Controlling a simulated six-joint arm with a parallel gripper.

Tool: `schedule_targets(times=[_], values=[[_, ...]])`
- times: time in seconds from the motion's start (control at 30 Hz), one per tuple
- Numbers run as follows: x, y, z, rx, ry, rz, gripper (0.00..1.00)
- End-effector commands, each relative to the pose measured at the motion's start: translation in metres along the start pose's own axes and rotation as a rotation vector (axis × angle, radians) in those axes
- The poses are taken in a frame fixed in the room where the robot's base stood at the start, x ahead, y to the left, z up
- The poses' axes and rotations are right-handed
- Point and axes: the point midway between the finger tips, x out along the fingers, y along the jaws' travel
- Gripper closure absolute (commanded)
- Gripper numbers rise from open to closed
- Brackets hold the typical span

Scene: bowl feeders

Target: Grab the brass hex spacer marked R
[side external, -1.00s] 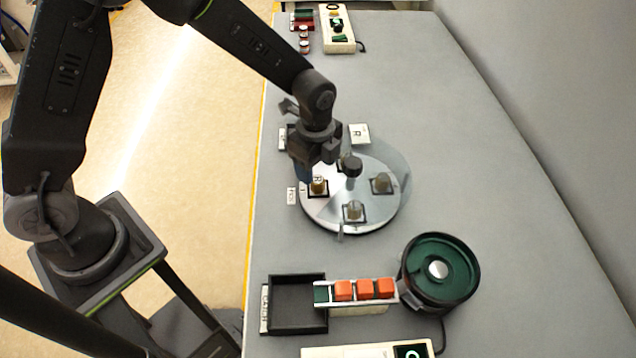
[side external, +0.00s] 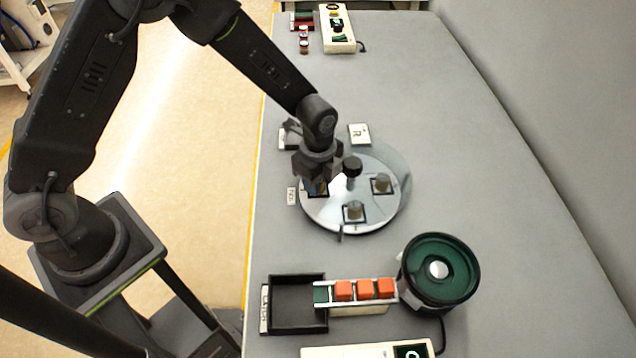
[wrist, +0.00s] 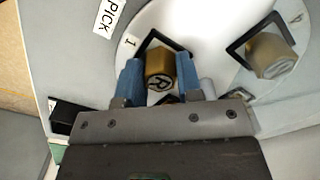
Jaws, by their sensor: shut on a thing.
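The brass hex spacer marked R (wrist: 160,68) sits at a black square frame by the "1" on the round pale plate (wrist: 215,20). Its R faces up in the wrist view. My gripper (wrist: 158,76) has its blue fingers shut on the spacer's two sides. In the side view my gripper (side external: 317,189) is down at the plate's left part and hides most of the spacer. A duller spacer (wrist: 272,54) sits in another frame to the right. In the side view the plate (side external: 325,215) also bears spacers at its right (side external: 381,181) and front (side external: 353,210).
A dark knob (side external: 352,165) stands up at the plate's centre, close beside my gripper. A PICK label (side external: 292,196) lies left of the plate and an R card (side external: 359,133) behind it. A black tray (side external: 298,328), orange blocks (side external: 365,289) and green bowl feeder (side external: 440,270) stand in front.

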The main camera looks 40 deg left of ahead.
Motion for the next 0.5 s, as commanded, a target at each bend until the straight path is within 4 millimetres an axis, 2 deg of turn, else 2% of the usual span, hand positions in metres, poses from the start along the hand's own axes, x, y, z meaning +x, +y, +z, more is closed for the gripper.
schedule_targets(times=[0.03, 0.2, 0.5], values=[[-0.0002, -0.0001, 0.0000, 0.000, 0.000, 0.000, 0.80], [-0.0004, -0.0003, -0.0001, 0.000, 0.000, -0.001, 0.94], [-0.0033, -0.0005, -0.0001, 0.000, 0.001, -0.002, 0.95]])
